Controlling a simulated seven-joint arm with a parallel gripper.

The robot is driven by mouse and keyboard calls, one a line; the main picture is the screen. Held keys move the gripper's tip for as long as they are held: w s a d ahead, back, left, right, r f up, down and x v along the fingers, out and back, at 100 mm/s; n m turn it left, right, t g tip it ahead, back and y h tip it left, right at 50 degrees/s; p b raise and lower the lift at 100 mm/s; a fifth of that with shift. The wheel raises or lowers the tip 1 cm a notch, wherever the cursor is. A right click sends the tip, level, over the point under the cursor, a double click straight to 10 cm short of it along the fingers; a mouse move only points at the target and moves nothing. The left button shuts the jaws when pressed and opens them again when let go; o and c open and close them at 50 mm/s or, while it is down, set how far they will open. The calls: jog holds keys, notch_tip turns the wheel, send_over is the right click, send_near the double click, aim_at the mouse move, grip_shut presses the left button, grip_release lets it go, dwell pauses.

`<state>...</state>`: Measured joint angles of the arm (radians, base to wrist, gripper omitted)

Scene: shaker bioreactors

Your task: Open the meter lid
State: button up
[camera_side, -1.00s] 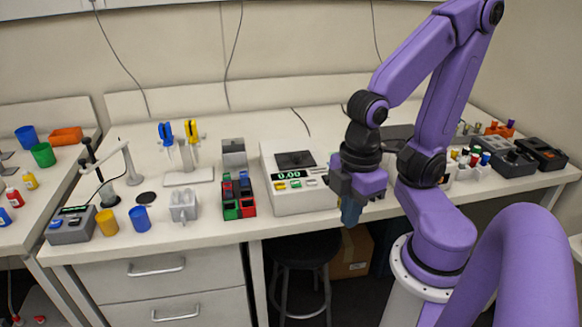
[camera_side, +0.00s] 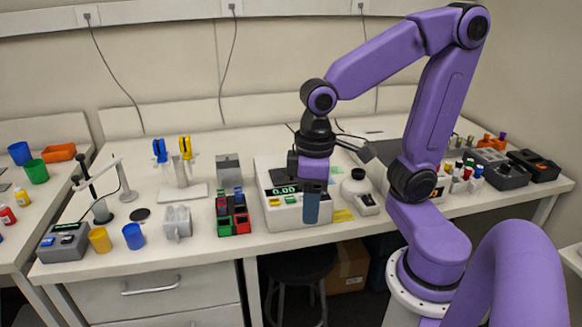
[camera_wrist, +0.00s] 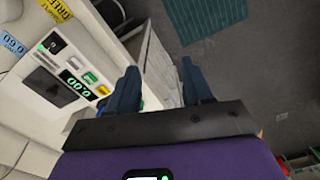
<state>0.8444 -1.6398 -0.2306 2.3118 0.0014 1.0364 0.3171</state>
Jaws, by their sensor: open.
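The meter (camera_side: 270,215) is a white box with a lit 0.00 display and coloured buttons on its front. In the wrist view the meter (camera_wrist: 62,48) lies to the left, with a dark flat lid (camera_wrist: 50,86) on its top that looks closed. In the side view my gripper hides much of the lid. My gripper (camera_side: 312,205) points down in front of the meter's right side, and its dark blue fingers cover part of the front. In the wrist view the two fingers (camera_wrist: 162,88) are apart with nothing between them, to the right of the meter.
A red, green and black block rack (camera_side: 232,215) stands close to the left of the meter. A small white device (camera_side: 360,188) and a yellow label (camera_side: 343,215) are to its right. Dark boxes (camera_side: 500,172) stand far right. The bench's front edge lies just below the gripper.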

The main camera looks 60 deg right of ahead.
jog(key=w+d+r+m, duration=0.5)
jog(key=w+d+m, duration=0.2)
jog(key=w+m, duration=0.4)
jog(key=w+d+r+m, duration=0.2)
jog(key=w+d+m, duration=0.1)
jog(key=d+m, duration=0.3)
jog(key=w+d+r+m, duration=0.2)
jog(key=d+r+m, duration=0.1)
jog(key=d+m, duration=0.35)
notch_tip(320, 180, down, 17)
jog(key=shift+w+f, duration=0.1)
jog(key=shift+f, duration=0.05)
jog(key=shift+c, duration=0.3)
grip_shut()
